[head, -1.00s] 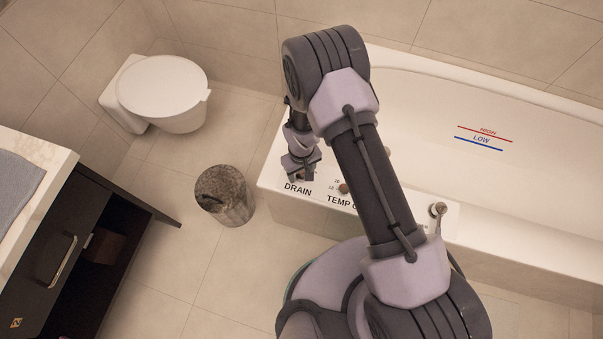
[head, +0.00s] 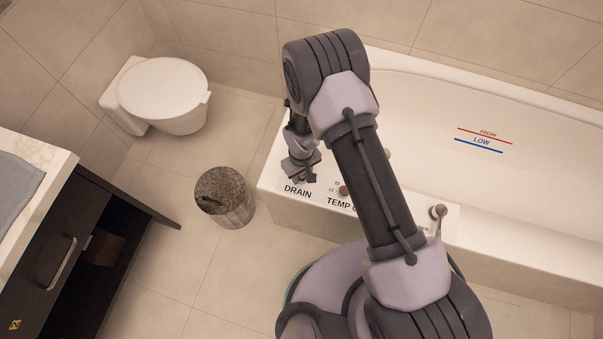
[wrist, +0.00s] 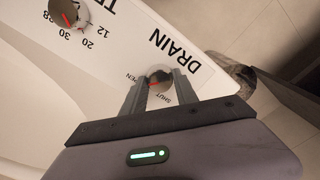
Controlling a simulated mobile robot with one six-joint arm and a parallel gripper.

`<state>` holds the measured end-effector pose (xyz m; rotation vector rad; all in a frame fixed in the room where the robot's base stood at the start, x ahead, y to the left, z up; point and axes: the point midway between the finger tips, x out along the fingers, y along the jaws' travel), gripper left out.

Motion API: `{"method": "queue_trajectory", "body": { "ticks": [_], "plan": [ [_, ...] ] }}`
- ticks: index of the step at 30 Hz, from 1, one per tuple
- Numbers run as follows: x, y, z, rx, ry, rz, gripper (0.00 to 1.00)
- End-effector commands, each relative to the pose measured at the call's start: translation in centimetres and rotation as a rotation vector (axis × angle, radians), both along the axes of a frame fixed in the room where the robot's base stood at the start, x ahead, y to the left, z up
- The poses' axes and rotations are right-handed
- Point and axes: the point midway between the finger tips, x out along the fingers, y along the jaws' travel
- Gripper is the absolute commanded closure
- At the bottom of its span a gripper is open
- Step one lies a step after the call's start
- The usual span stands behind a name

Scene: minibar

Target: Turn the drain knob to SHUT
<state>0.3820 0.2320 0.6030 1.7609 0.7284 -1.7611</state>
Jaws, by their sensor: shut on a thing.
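The drain knob (wrist: 158,76) is a round knob with a red pointer line, on the white tub-edge panel by the DRAIN label (wrist: 168,48). In the wrist view my gripper (wrist: 161,80) has one finger on each side of the knob and is shut on it. The word OPEN lies left of the knob, partly covered by a finger; SHUT lies just below it, between the fingers. The red line points left in the picture, nearer the OPEN side; its exact angle is hard to read. In the head view my gripper (head: 301,176) is over the panel corner beside DRAIN.
The temperature knob (wrist: 68,14) with its number scale is beside the drain knob on the panel. The bathtub (head: 430,95) extends right. A metal bin (head: 226,198) stands on the floor left of the tub corner, with a toilet (head: 165,92) behind and a dark cabinet (head: 50,255) at left.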

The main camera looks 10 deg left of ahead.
Motion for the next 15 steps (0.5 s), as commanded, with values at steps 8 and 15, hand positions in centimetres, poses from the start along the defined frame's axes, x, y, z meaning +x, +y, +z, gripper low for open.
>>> {"method": "queue_trajectory", "body": {
  "ticks": [8,15],
  "plan": [
    [0.04,0.02,0.00,0.000,0.000,0.217,1.00],
    [0.05,0.04,0.02,0.000,-0.002,0.446,1.00]
  ]
}}
